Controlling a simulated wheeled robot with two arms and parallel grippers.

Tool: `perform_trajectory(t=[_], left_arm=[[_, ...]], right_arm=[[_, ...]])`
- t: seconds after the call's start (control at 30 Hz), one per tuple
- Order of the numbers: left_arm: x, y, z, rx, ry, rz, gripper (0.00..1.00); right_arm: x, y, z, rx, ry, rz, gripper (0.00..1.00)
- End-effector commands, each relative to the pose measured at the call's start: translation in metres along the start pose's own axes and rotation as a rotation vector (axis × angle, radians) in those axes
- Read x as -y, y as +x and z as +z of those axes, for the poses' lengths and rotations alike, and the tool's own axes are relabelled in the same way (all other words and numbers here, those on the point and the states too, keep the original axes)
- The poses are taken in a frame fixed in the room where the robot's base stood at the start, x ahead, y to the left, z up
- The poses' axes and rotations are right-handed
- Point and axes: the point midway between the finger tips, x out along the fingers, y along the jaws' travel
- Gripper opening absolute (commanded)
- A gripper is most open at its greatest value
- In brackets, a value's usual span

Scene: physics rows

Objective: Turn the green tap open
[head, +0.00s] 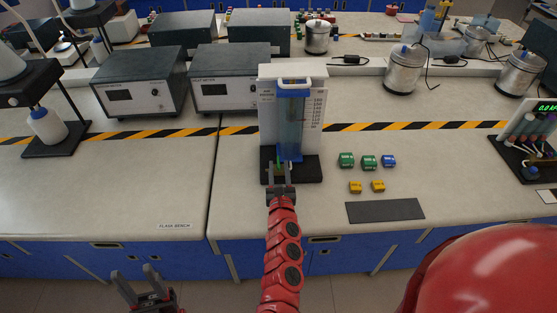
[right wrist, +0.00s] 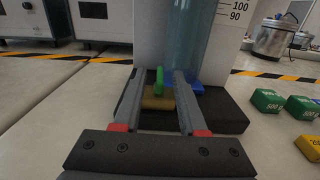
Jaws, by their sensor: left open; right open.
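The green tap (right wrist: 159,79) is a small upright handle on a brass-coloured block at the foot of a clear blue-tinted column (head: 290,120). A bit of its green (head: 271,166) shows in the head view. My right gripper (head: 278,171) is open at the front of the stand's black base (head: 308,170). In the right wrist view its two fingers point at the tap, which shows between the fingertips. I cannot tell whether either finger touches it. My left gripper (head: 150,275) is open and empty, low in front of the bench.
Green, blue and yellow weights, such as a green one (head: 346,160), lie right of the stand, with a dark mat (head: 385,210) in front. Grey meters (head: 140,82) stand behind left. The bench left of the stand is mostly clear.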

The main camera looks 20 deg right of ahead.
Motion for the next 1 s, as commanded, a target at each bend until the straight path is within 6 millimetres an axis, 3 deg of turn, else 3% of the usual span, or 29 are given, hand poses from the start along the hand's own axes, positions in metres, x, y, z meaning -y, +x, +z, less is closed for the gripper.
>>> perform_trajectory(t=[0.2, 0.6, 0.83, 1.0], left_arm=[[0.0, -0.002, 0.0, 0.0, 0.0, 0.0, 0.5], [0.0, -0.002, 0.0, 0.0, 0.0, 0.0, 0.5], [0.0, -0.002, 0.0, 0.0, 0.0, 0.0, 0.5], [0.0, -0.002, 0.0, 0.0, 0.0, 0.0, 0.5]], right_arm=[[0.0, 0.024, 0.001, 0.002, 0.0, -0.001, 0.41], [0.0, 0.029, -0.001, -0.002, 0.0, -0.001, 0.41], [0.0, 0.029, -0.001, -0.002, 0.0, -0.001, 0.0], [0.0, 0.029, -0.001, -0.001, 0.0, -0.001, 0.0]])
